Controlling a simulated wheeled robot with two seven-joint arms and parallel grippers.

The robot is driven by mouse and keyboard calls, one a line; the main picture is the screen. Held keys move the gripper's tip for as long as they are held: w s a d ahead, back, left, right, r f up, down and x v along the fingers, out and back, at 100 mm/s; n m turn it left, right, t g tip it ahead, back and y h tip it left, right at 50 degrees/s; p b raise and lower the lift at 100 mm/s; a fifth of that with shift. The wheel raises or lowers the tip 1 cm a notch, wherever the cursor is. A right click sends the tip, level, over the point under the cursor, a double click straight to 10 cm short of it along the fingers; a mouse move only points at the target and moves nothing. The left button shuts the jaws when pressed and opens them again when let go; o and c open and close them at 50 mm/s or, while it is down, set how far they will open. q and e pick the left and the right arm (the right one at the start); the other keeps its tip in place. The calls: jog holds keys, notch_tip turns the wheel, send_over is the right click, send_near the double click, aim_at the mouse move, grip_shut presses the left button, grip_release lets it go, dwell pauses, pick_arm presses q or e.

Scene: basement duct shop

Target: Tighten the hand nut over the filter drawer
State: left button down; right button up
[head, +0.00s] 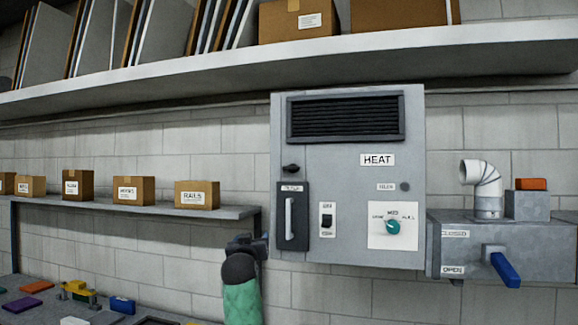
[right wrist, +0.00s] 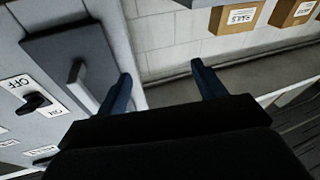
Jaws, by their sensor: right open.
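The hand nut (head: 291,168) is a small dark knob on the grey heater cabinet (head: 345,180). It sits just above the filter drawer (head: 293,215), a dark panel with a pale upright handle. How tight the nut is cannot be told. My right gripper (head: 250,242) is left of and below the drawer, apart from the nut. In the right wrist view, its two blue fingers (right wrist: 162,88) are spread with nothing between them. The drawer (right wrist: 65,50) appears beside the left finger there; the nut does not show. My left gripper is not in view.
The cabinet also has a switch (head: 327,220) and a teal dial (head: 393,228). A shelf (head: 150,208) with several small boxes ends close to my right gripper. A duct box (head: 465,240) with a blue lever (head: 505,270) is at the right. A long shelf (head: 300,57) runs above.

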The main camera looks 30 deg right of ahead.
jog(key=s+d+r+m+h, duration=0.1)
jog(key=s+r, duration=0.1)
jog(key=r, duration=0.5)
jog(key=s+d+r+m+h, duration=0.1)
jog(key=s+d+r+h, duration=0.1)
jog(key=r, duration=0.4)
jog(key=m+g+h+p, duration=0.1)
jog(key=m+g+h, duration=0.1)
jog(key=m+h, duration=0.1)
send_near(290, 169)
jog(key=w+d, duration=0.1)
jog(key=p+x, duration=0.2)
jog(key=x, duration=0.1)
jog(key=p+x, duration=0.2)
jog(key=x, duration=0.2)
jog(key=shift+s+a+r+p, duration=0.1)
jog(key=shift+r+p, duration=0.2)
jog(key=shift+r, duration=0.15)
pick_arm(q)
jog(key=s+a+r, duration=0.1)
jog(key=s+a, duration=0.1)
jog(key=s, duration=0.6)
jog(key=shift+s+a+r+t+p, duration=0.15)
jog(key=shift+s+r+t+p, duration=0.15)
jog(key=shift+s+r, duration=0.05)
pick_arm(e)
jog(key=shift+w+d+r, duration=0.1)
jog(key=shift+w+d, duration=0.3)
jog(key=shift+d, duration=0.1)
